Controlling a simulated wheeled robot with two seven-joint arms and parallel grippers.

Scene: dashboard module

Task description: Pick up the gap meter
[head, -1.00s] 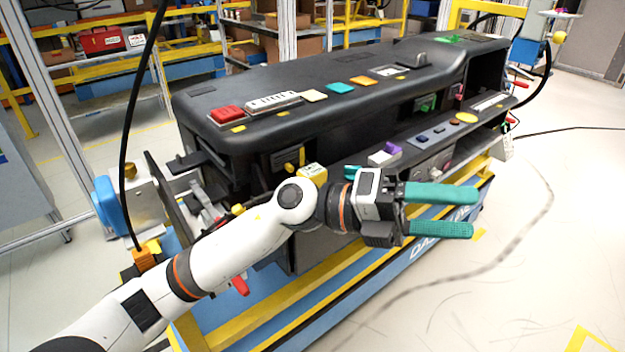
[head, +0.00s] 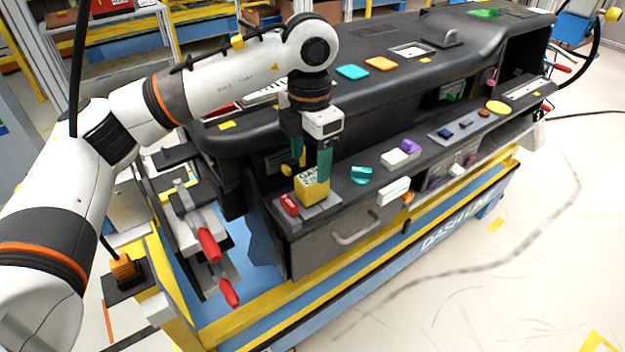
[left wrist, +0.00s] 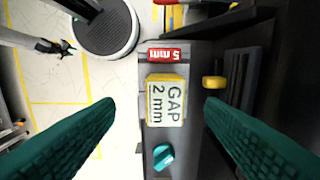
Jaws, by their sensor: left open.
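The gap meter (head: 313,188) is a yellow block with a pale face, standing on a small grey plate on the dashboard module's lower ledge. In the left wrist view its label reads "GAP 2 mm" (left wrist: 166,101), and it lies between the two spread fingers. My left gripper (head: 311,165) points down just above the gap meter. Its teal fingers are open, with one at each side of the block in the left wrist view (left wrist: 160,135). I cannot tell whether they touch it. My right gripper is not in view.
A red "5 mm" block (head: 289,205) sits close beside the gap meter. A teal knob (head: 361,175) and a white-and-purple block (head: 401,154) are further right on the ledge. The black dashboard top (head: 450,55) rises behind. Red-handled clamps (head: 209,245) stand at front left.

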